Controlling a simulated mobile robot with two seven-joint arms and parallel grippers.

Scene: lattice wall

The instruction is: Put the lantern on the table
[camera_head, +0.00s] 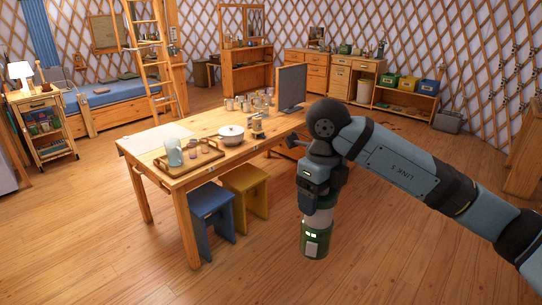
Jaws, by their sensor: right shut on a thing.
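The lantern (315,243), with a dark green base and a pale middle, hangs upright below my right gripper (319,202). My right gripper points down and is shut on the lantern's top; its fingertips are mostly hidden. The lantern appears in front of the floor, to the right of the wooden table (140,142) and its stools. The table top carries a tray, a white pot and several small items. My left gripper is not in view.
A wooden tray (190,158) with a glass jug (174,152), a white lidded pot (231,135), small jars and a monitor (292,88) occupy the table.

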